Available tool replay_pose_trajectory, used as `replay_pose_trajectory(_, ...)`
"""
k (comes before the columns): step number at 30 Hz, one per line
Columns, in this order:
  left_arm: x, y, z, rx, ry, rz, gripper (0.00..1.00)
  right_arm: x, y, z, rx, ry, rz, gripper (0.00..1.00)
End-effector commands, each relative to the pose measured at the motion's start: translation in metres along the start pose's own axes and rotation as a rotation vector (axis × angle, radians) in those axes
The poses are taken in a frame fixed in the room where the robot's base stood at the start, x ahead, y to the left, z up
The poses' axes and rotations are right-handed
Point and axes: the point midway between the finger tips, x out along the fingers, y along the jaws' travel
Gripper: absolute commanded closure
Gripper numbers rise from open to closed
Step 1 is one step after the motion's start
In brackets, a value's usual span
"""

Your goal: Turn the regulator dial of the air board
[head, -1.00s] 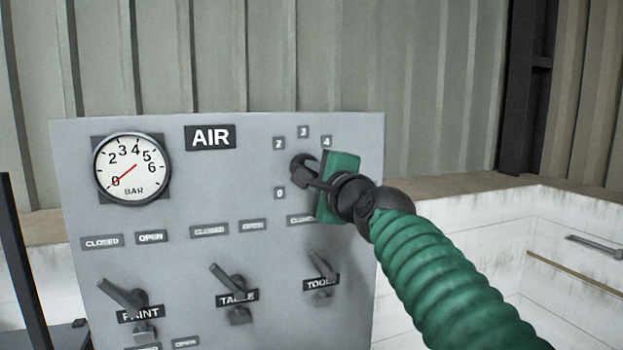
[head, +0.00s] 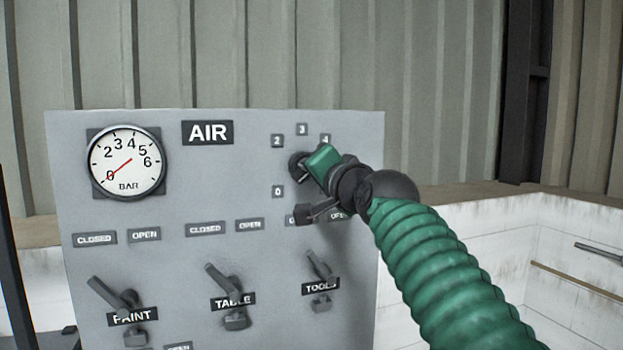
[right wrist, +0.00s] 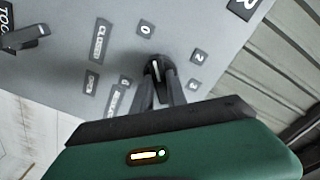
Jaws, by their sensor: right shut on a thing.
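The grey air board (head: 200,270) stands upright in front of me, with an AIR label at the top. The black regulator dial (head: 298,163) sits at its upper right, ringed by number plates 0, 2, 3 and 4. My right gripper (head: 305,185) is at the dial, shut on it. The right wrist view shows the fingers (right wrist: 163,90) on either side of the dark dial (right wrist: 156,70), whose white mark points roughly toward the 0 plate (right wrist: 145,29). The pressure gauge (head: 127,162) has its red needle at 0. My left gripper is out of view.
Three valve levers, PAINT (head: 120,300), TABLE (head: 228,288) and TOOLS (head: 319,280), stick out below the dial. A white-walled bay (head: 560,240) is at the right. A corrugated wall (head: 430,90) stands behind the board.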

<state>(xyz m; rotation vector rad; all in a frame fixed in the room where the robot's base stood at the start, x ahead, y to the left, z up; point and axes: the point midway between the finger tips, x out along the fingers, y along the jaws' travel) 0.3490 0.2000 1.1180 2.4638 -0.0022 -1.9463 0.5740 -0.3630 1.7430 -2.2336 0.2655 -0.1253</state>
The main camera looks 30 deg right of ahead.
Motion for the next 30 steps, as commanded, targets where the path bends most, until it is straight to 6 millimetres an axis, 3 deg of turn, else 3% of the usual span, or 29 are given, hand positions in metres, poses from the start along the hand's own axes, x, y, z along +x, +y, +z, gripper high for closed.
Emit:
replay_pose_trajectory(9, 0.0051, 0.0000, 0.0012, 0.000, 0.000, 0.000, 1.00, -0.0018, -0.0045, -0.0039, -0.111, 0.013, -0.009, 1.00)
replay_pose_trajectory(24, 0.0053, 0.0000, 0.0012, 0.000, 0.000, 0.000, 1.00, -0.0022, -0.0058, -0.0047, -0.130, 0.014, -0.010, 1.00)
replay_pose_trajectory(25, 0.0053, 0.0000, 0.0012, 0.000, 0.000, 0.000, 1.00, -0.0023, -0.0058, -0.0046, -0.130, 0.014, -0.010, 0.79)
replay_pose_trajectory(30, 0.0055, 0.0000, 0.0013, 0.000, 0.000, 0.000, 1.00, -0.0017, -0.0045, -0.0031, -0.128, 0.009, -0.007, 0.60)
